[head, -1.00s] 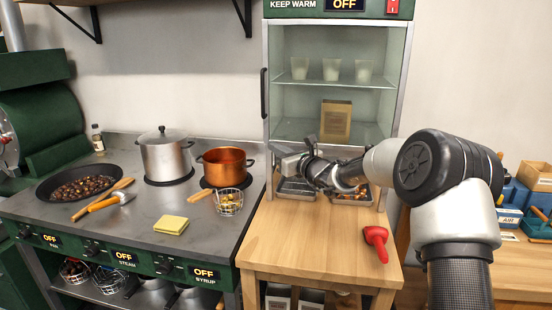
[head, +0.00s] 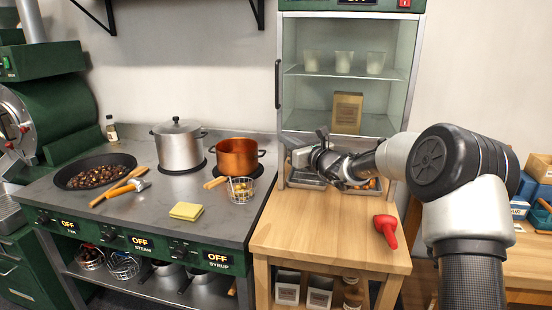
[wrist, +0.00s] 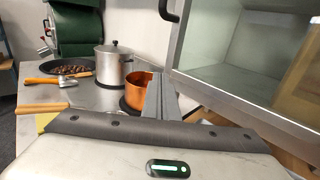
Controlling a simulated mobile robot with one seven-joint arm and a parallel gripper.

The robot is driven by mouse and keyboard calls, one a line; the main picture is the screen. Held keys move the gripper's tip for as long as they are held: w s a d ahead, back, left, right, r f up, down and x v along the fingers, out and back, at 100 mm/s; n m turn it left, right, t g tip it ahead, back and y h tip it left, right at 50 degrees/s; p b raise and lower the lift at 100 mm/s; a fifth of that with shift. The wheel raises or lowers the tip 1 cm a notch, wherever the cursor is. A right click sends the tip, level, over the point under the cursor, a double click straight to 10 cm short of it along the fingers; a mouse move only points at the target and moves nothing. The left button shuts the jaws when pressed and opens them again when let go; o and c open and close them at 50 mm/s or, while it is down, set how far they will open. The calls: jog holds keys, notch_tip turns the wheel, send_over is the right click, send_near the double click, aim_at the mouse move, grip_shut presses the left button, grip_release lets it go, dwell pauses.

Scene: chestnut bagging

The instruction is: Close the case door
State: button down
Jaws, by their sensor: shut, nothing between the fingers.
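The keep-warm case (head: 400,100) stands at the back of the wooden table, with a glass front in a grey frame. Its black door handle (head: 277,84) is at the left edge of that front. The handle also shows at the top of the wrist view (wrist: 169,10). I cannot tell whether the door is fully shut. My gripper (head: 292,142) is at the lower left of the case front, below the handle and apart from it. In the wrist view its fingers (wrist: 158,97) are together and empty, beside the lower left corner of the front frame.
Metal trays (head: 302,180) lie low at the case, partly hidden by my arm. Left are a copper pot (head: 238,158), a steel pot (head: 179,150) and a chestnut pan (head: 95,172).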

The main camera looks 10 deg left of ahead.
jog(key=s+a+r+n+g+y, duration=0.1)
jog(key=s+a+n, duration=0.15)
jog(key=s, duration=0.45)
jog(key=s+a+r+n+g, duration=0.1)
jog(key=s+n+g, duration=0.15)
jog(key=s, duration=0.45)
jog(key=s+a+r+n+g+y, duration=0.1)
jog(key=s+a+r+n, duration=0.15)
jog(key=s, duration=0.45)
jog(key=s+d+f+n+g+h, duration=0.1)
jog(key=s+d+n+g+h, duration=0.1)
jog(key=s+n, duration=0.5)
jog(key=s+d+f+n+g+h, duration=0.1)
jog(key=s+f+n+g, duration=0.2)
jog(key=s, duration=0.6)
jog(key=s+d+f+n+t+h, duration=0.1)
jog(key=s+d+f+n+h, duration=0.1)
jog(key=s+d+n+h, duration=0.55)
jog(key=s+d+f+n+h, duration=0.1)
jog(key=s+d+n+h, duration=0.2)
jog(key=s+d, duration=0.85)
jog(key=w+d+r+p, duration=0.1)
jog(key=d+r+p, duration=0.1)
jog(key=r+p, duration=0.7)
jog(key=w+d+r+p, duration=0.1)
jog(key=d+r+p, duration=0.1)
jog(key=r+p, duration=0.7)
jog(key=shift+w, duration=0.35)
jog(key=shift+d+r, duration=0.1)
jog(key=shift+r, duration=0.05)
